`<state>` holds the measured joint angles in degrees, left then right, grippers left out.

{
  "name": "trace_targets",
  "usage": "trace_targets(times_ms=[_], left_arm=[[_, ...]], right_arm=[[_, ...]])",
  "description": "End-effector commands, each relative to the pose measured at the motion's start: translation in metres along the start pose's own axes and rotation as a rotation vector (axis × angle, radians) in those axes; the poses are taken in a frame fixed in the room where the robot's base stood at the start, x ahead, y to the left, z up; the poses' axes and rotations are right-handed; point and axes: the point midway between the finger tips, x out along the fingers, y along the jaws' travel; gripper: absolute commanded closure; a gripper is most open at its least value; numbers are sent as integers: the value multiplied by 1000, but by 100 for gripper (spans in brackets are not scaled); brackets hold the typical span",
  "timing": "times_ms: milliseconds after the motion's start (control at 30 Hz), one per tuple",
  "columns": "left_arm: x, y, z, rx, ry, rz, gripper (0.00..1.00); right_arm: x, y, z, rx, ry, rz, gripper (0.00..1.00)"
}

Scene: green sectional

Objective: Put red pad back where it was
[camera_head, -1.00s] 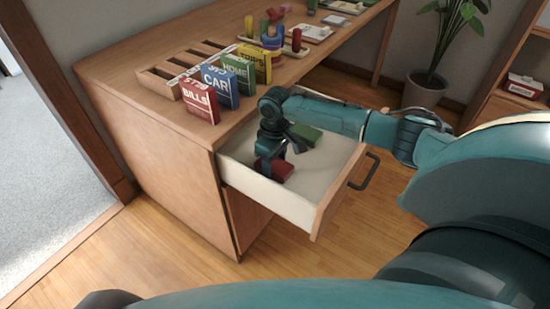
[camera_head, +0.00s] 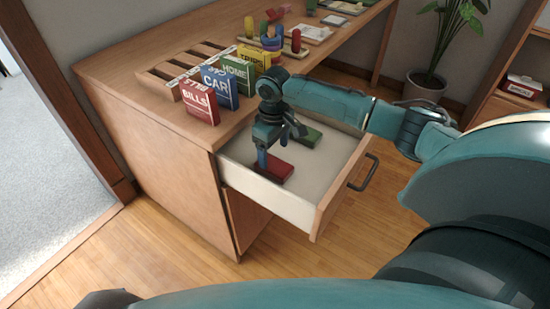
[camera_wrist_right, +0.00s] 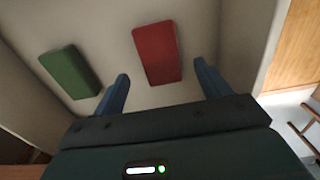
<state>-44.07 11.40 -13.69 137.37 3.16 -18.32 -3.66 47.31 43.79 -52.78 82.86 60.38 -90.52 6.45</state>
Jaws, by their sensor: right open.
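The red pad (camera_head: 274,168) lies flat on the floor of the open drawer (camera_head: 268,197), towards its left side. It also shows in the right wrist view (camera_wrist_right: 157,53), ahead of and between the fingers. A green pad (camera_head: 305,137) lies in the drawer behind it; the wrist view shows this green pad (camera_wrist_right: 70,72) at the left. My right gripper (camera_head: 262,160) points down over the drawer, just above the red pad. Its two blue fingers (camera_wrist_right: 163,86) are apart with nothing held between them. My left gripper is not in view.
On the desk (camera_head: 140,66) stand a red BILLS box (camera_head: 199,102), a blue CAR box (camera_head: 220,87), a green HOME box (camera_head: 239,74) and a slotted wooden rack (camera_head: 182,68). The drawer handle (camera_head: 364,172) sticks out at the front. A potted plant (camera_head: 427,85) stands behind.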

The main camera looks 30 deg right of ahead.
Motion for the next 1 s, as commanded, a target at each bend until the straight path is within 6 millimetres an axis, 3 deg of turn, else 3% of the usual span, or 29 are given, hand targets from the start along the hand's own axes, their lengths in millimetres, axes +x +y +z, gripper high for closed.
trace_targets(times_ms=[33,100,333,500,1000], left_arm=[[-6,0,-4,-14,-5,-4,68],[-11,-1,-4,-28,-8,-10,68],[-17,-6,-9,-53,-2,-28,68],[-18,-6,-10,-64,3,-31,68],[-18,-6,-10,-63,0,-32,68]], right_arm=[[-17,0,0,0,3,1,25],[-32,0,0,0,2,1,25],[-65,0,0,1,0,0,25],[-73,0,0,1,0,0,25],[-73,0,0,1,-1,0,25]])
